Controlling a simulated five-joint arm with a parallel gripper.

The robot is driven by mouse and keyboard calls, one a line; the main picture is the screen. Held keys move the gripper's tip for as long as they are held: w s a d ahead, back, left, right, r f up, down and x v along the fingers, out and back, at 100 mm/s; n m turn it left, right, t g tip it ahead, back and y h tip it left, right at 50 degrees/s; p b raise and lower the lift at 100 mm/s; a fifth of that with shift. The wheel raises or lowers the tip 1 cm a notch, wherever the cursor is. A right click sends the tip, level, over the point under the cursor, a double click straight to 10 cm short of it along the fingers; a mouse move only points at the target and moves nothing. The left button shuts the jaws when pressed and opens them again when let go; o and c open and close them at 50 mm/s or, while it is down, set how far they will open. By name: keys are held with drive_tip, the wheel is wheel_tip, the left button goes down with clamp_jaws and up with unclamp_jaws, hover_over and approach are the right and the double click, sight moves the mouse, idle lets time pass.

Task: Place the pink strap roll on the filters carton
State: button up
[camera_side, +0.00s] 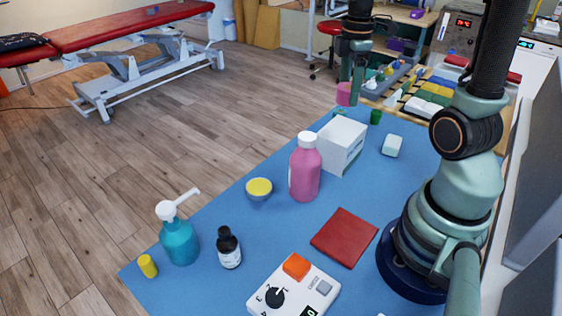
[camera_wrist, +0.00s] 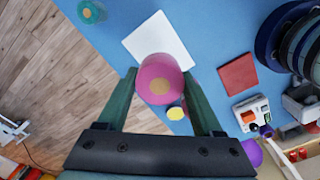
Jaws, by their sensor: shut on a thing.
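The pink strap roll (camera_side: 346,93) is held between the fingers of my gripper (camera_side: 351,88), up in the air. In the wrist view the roll (camera_wrist: 160,80) sits between the two fingertips (camera_wrist: 160,84), with its tan core facing the camera. The filters carton, a white box (camera_side: 341,148), stands on the blue table. In the side view the roll appears above the carton, clearly apart from it. In the wrist view the roll covers part of the near edge of the carton's white top (camera_wrist: 158,38).
A pink bottle (camera_side: 304,172) stands close beside the carton. A teal round item (camera_side: 340,112) and a green cup (camera_side: 376,117) are behind it.

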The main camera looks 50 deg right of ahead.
sight(342, 130)
drive_tip(key=shift+f, duration=3.95)
drive_tip(key=shift+f, duration=0.1)
drive_tip(key=o, duration=1.4)
drive_tip(key=shift+c, duration=0.2)
